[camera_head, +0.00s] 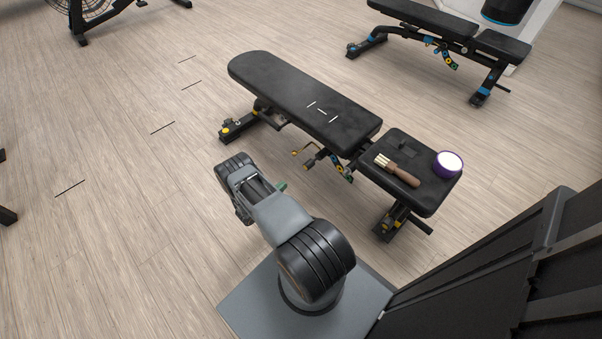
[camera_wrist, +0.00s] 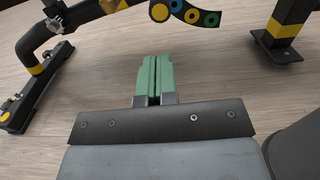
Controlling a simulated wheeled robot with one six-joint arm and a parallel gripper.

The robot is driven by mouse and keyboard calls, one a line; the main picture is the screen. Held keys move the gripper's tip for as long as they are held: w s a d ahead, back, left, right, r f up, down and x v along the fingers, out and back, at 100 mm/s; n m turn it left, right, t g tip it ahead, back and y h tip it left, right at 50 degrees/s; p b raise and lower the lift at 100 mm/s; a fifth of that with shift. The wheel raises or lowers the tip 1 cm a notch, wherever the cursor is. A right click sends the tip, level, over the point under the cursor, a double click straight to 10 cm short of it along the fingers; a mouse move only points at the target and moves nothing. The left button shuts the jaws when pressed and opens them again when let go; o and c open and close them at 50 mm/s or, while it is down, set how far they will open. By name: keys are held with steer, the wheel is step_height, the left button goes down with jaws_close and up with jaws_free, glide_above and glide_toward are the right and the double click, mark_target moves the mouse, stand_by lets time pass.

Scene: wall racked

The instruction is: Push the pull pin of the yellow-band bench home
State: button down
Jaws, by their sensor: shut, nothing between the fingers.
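The yellow-band bench (camera_head: 295,88) is black with yellow bands on its legs. It stands in the middle of the head view, and its frame (camera_wrist: 95,12) crosses the top of the wrist view. Under its pad is a curved plate (camera_wrist: 195,14) with coloured spots. A round yellow part (camera_wrist: 159,12) sits at the plate's left end; I cannot tell whether it is the pull pin or how far out the pin stands. My gripper (camera_wrist: 152,75) has green fingers, shut and empty, pointing toward the plate and apart from it. In the head view its green tip (camera_head: 282,187) shows beside my arm.
A wooden-handled brush (camera_head: 400,173) and a purple tin (camera_head: 447,164) lie on the bench seat (camera_head: 425,195). A blue-banded bench (camera_head: 430,20) stands at the back right. A dark rack (camera_head: 530,265) is at the lower right.

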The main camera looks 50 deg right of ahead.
mark_target(305, 168)
steer(key=d, duration=0.3)
steer(key=d+b, duration=0.1)
steer(key=d, duration=0.3)
steer(key=d+b, duration=0.1)
steer(key=d, duration=0.3)
steer(key=shift+s+d, duration=0.15)
steer(key=shift+s, duration=0.15)
